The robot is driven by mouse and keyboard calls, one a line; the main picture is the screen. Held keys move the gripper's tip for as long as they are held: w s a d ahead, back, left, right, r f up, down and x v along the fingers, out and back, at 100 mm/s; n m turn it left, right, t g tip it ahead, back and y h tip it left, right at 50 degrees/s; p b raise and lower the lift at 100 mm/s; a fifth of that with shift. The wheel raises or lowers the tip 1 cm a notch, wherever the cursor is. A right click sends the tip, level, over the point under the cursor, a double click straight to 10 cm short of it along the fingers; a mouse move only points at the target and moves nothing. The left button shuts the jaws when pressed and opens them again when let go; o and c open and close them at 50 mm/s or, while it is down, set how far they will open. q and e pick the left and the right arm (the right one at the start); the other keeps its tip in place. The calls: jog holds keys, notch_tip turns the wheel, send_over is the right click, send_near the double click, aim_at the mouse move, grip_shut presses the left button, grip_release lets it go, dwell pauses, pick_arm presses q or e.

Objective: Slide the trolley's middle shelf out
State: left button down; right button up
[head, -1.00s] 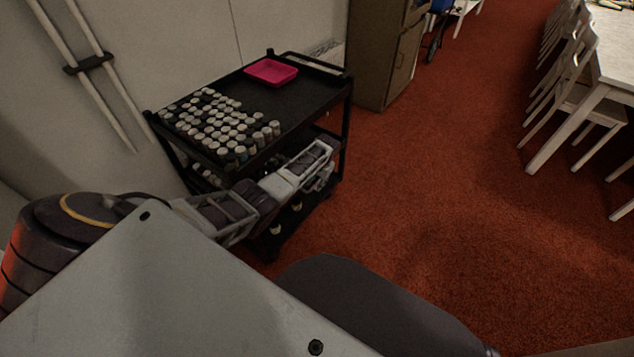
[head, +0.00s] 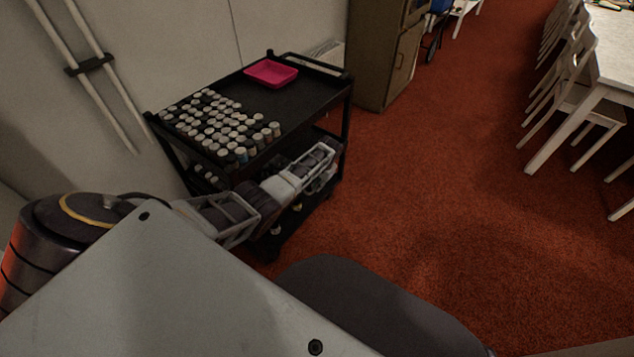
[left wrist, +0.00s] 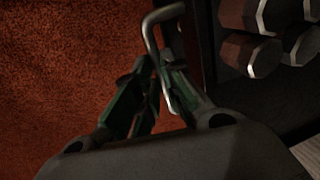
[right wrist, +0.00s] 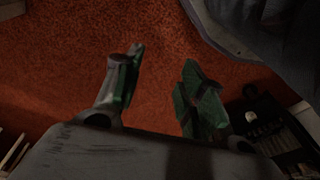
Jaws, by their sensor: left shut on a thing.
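The black trolley (head: 310,95) stands against the wall, its top shelf bearing rows of small white-capped bottles (head: 220,125) and a pink tray (head: 271,73). Its middle shelf is mostly hidden behind my left arm; a few bottles show at its left end (head: 206,174). My left gripper (head: 328,148) is at the trolley's front side, below the top shelf. In the left wrist view, my left gripper (left wrist: 160,68) is shut on a thin bent metal handle (left wrist: 150,34) beside the dark shelf edge. My right gripper (right wrist: 162,58) is open and empty above the red carpet.
Large bottles (left wrist: 250,50) lie close to the handle in the left wrist view. A cabinet (head: 385,55) stands behind the trolley. White chairs (head: 575,80) and a table (head: 610,65) are at the right. Red carpet (head: 440,200) is free between them and the trolley.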

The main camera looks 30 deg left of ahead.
pick_arm(q)
jog(key=s+d+p, duration=0.1)
jog(key=d+p, duration=0.2)
jog(key=d, duration=1.7)
jog(key=shift+s+d+p, duration=0.3)
jog(key=shift+s+d, duration=0.05)
jog(key=shift+d, duration=0.05)
pick_arm(e)
notch_tip(320, 180, down, 10)
jog(key=d, duration=0.2)
jog(key=shift+s+r, duration=0.2)
jog(key=shift+s, duration=0.15)
jog(key=shift+d, duration=0.1)
pick_arm(q)
jog(key=c, duration=1.5)
grip_release()
pick_arm(e)
jog(key=shift+d, duration=0.1)
pick_arm(q)
jog(key=shift+w+r, duration=0.1)
jog(key=shift+r, duration=0.05)
